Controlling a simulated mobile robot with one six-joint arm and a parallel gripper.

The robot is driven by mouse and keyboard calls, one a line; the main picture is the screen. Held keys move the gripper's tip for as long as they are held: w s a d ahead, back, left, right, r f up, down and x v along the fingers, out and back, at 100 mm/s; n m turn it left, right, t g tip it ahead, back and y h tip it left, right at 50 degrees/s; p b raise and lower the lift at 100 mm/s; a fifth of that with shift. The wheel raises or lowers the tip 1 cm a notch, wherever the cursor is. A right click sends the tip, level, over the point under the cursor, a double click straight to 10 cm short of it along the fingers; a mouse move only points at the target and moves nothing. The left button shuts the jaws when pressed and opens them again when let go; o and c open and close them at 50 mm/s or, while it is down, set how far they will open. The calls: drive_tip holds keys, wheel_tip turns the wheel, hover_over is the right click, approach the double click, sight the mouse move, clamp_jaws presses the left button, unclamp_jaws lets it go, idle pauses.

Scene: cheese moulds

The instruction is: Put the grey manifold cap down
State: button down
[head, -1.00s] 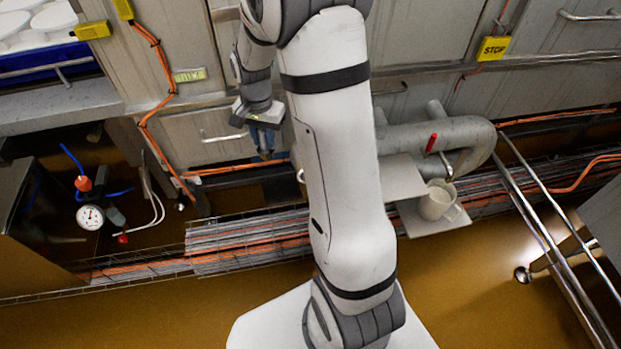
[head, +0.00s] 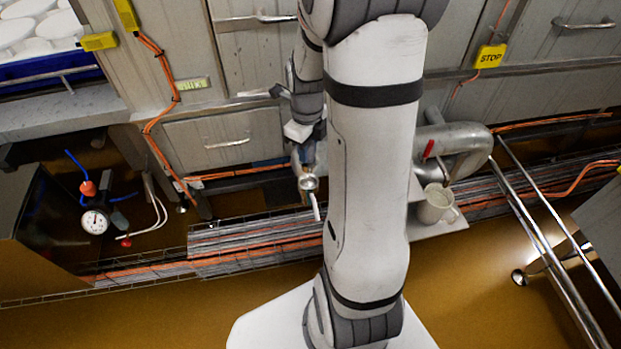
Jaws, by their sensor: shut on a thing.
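My gripper (head: 303,160) points down in the middle of the head view, just left of my large white arm link. It is shut on a small round grey metal piece, which looks like the grey manifold cap (head: 309,183). The cap appears in front of the cable tray, and its height above it is hard to judge. My arm link hides what lies to the right of the gripper.
A grey pipe manifold with a red lever (head: 428,150) is right of my arm. A white mug (head: 436,204) stands on a pale shelf (head: 440,229) below it. A cable tray (head: 240,245) runs across. A pressure gauge (head: 95,221) and hoses are at left.

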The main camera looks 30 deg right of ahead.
sight(308, 170)
wheel_tip(308, 170, down, 9)
drive_tip(key=shift+r+b, duration=0.2)
drive_tip(key=shift+b, duration=0.55)
drive_tip(key=c, duration=1.2)
unclamp_jaws()
drive_tip(key=shift+r, duration=0.1)
wheel_tip(308, 170, up, 11)
drive_tip(key=shift+r+p, duration=0.1)
drive_tip(key=shift+p, duration=1.1)
drive_tip(key=shift+a+r, duration=0.15)
drive_tip(key=shift+r, duration=0.35)
drive_tip(key=s+a+r+n, duration=0.3)
drive_tip(key=s+n, duration=0.1)
drive_tip(key=n, duration=0.6)
drive_tip(key=s+a+r+n+t, duration=0.1)
drive_tip(key=s+a+n, duration=0.3)
drive_tip(key=n, duration=0.6)
drive_tip(key=s+a+r+n, duration=0.4)
drive_tip(key=n, duration=0.6)
drive_tip(key=shift+s+r+t, duration=0.1)
drive_tip(key=shift+r+t, duration=0.25)
drive_tip(key=shift+t, duration=0.05)
